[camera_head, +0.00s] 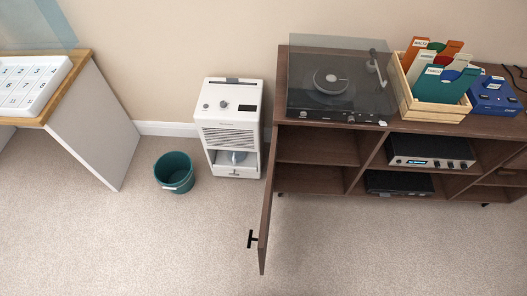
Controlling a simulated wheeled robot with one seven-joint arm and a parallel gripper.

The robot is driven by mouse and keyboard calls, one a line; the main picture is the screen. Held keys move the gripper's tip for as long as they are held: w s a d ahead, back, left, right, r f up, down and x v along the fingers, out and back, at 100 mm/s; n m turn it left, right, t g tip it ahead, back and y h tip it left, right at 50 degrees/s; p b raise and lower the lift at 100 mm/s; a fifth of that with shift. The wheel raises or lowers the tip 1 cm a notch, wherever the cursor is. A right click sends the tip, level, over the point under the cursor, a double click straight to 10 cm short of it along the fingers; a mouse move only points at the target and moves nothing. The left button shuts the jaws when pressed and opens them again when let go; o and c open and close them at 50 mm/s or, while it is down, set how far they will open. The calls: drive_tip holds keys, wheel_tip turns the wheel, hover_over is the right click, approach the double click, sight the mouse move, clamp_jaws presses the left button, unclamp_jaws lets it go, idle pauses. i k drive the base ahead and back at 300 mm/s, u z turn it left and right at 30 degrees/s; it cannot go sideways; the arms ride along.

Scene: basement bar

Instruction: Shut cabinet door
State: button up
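A dark brown cabinet (365,196) stands against the wall on the right. Its left door (267,213) is swung wide open, jutting out toward me from the cabinet's left end. A black handle (252,239) sits on the door's left-facing side, near its free edge. The compartment behind the door (312,178) is exposed and its shelves look empty. My gripper is not in view.
A white dehumidifier (230,128) stands just left of the door, with a green bucket (175,172) beside it. A desk (95,125) is at the left. A turntable (335,82) and a record crate (432,100) rest on the cabinet. Carpet (170,245) in front is clear.

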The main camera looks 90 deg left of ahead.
sight(262, 240)
drive_tip(key=u, duration=0.15)
drive_tip(key=k, duration=0.9)
drive_tip(key=u, duration=1.65)
